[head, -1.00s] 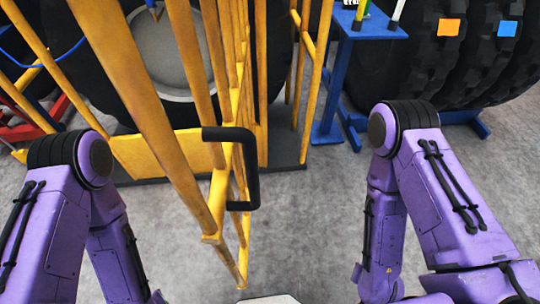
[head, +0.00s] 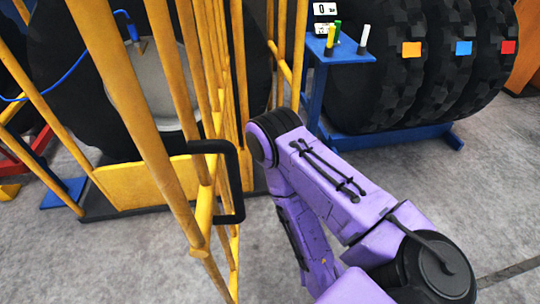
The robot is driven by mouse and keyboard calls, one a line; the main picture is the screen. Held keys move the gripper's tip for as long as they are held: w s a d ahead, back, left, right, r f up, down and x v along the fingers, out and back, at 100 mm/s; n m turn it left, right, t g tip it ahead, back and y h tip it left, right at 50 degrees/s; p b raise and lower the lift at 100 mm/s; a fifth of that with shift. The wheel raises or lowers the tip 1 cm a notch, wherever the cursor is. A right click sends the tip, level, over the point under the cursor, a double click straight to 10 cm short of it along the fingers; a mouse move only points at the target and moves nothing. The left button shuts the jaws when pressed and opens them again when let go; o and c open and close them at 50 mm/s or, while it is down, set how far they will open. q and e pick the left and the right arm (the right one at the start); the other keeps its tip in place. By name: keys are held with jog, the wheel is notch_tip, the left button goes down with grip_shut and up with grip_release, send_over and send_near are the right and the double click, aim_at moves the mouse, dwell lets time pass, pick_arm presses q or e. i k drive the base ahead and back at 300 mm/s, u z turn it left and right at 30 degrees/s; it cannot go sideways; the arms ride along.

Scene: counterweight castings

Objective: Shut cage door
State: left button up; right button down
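The yellow barred cage door (head: 138,112) stands at the left in the head view, swung out toward me. Its black handle (head: 237,180) is on the near edge of the door. Behind the door is the cage, with a dark base and a large tyre (head: 75,85) inside. My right arm comes in from the lower right, and its purple links stand just right of the handle. Its gripper is not visible. My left arm and gripper are out of the view.
A blue stand (head: 345,50) with several markers and a small display is behind my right arm. Large tyres (head: 420,75) with orange, blue and red tags rest on a blue rack at the right. The grey floor (head: 490,190) at right is clear.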

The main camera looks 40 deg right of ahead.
aim_at(96, 21)
jog(key=k, duration=1.95)
jog(key=z, duration=0.35)
jog(key=i, duration=1.45)
jog(key=u, duration=0.05)
